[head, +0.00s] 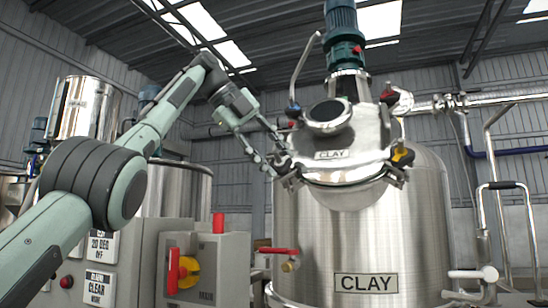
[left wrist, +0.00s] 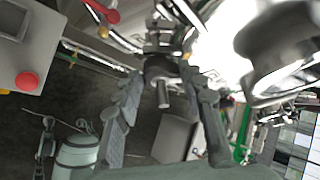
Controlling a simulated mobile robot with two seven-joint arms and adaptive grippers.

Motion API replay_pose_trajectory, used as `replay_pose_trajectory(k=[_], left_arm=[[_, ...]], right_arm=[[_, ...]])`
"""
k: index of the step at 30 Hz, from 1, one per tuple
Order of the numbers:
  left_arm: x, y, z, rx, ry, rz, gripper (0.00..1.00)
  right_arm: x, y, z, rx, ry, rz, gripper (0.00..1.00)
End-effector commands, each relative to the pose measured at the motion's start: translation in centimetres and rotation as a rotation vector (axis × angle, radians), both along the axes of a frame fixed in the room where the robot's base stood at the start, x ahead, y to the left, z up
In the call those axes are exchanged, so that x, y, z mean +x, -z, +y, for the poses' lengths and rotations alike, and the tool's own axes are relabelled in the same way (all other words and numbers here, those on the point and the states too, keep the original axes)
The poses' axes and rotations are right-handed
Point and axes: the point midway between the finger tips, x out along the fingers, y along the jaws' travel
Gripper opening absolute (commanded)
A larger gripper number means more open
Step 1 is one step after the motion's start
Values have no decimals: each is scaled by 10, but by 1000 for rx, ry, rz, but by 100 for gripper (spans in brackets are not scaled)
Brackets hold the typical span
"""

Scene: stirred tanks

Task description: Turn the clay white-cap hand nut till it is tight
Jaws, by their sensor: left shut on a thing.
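The steel CLAY tank (head: 362,235) stands at the centre right of the head view, its lid (head: 345,150) closed. My left gripper (head: 276,162) reaches down to the left edge of the lid. In the left wrist view my left gripper (left wrist: 164,74) has its two fingers on either side of a dark hand nut (left wrist: 160,68) and is shut on it. A short bolt end sticks out from the nut. The nut's cap colour cannot be made out, as the fingers cover much of it. My right gripper is in neither view.
Another hand nut with a yellow cap (head: 402,155) sits at the lid's right edge. A red-handled valve (head: 285,252) juts out at the tank's lower left. A grey control box (head: 205,262) stands left of the tank, and pipes run at the right.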

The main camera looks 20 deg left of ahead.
Motion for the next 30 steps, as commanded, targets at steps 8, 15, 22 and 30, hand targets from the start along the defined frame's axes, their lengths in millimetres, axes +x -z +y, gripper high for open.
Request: replay_pose_trajectory(k=[8, 15, 22, 30], left_arm=[[0, 0, 0, 0, -1, 0, 61], [0, 0, 0, -1, -1, -1, 61], [-4, -6, 3, -1, -2, -2, 61], [-12, -10, 13, -5, -2, -4, 61]], right_arm=[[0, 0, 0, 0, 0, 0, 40], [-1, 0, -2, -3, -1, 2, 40], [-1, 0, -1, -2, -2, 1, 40], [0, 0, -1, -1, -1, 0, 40]])
